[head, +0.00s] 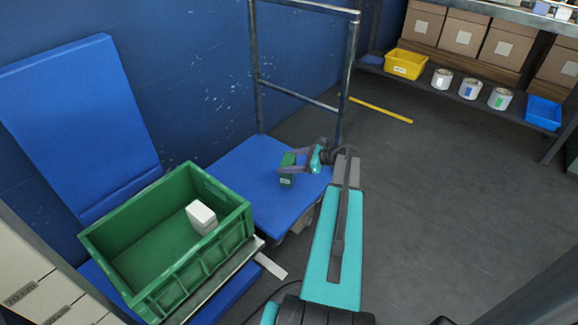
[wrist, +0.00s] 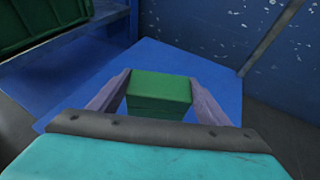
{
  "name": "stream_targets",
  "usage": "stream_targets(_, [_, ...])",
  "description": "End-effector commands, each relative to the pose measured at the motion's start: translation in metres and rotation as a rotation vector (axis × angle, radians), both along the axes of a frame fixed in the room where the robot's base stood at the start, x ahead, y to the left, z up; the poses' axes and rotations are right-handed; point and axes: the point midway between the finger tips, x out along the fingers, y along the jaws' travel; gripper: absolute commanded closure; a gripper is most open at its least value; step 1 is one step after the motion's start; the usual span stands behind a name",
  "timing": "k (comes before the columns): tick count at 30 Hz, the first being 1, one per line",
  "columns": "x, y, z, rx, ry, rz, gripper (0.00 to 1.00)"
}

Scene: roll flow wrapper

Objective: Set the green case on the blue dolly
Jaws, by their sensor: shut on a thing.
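The green case (head: 287,172) is a small upright box with a pale label low on its side. My gripper (head: 286,163) is shut on it, with one finger on each side. In the wrist view the case (wrist: 158,92) sits between the two fingers of my gripper (wrist: 155,90). The blue dolly (head: 248,178) is a flat blue platform with a grey tube handle at its back. The case is over the dolly's deck (wrist: 195,68). I cannot tell whether its underside touches the deck.
A large green crate (head: 243,222) holding a white box (head: 201,217) stands left of the dolly. The dolly's tube handle (head: 300,98) rises behind the deck. A shelf at the back right carries cartons, cans, a yellow bin (head: 405,64) and a blue bin (head: 543,113). The right floor is clear.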

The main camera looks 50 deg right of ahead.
Motion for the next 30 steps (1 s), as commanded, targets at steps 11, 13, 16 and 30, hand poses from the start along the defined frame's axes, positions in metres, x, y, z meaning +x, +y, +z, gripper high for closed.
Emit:
stream_targets(11, [0.01,-0.004,-0.032,0.0,-0.001,0.0,0.57])
stream_targets(13, [0.01,-0.004,-0.035,0.0,-0.001,0.0,0.57])
stream_targets(16, [0.01,-0.004,-0.037,0.0,-0.001,0.0,0.57])
stream_targets(30, [0.01,-0.004,-0.039,0.0,0.0,0.001,0.23])
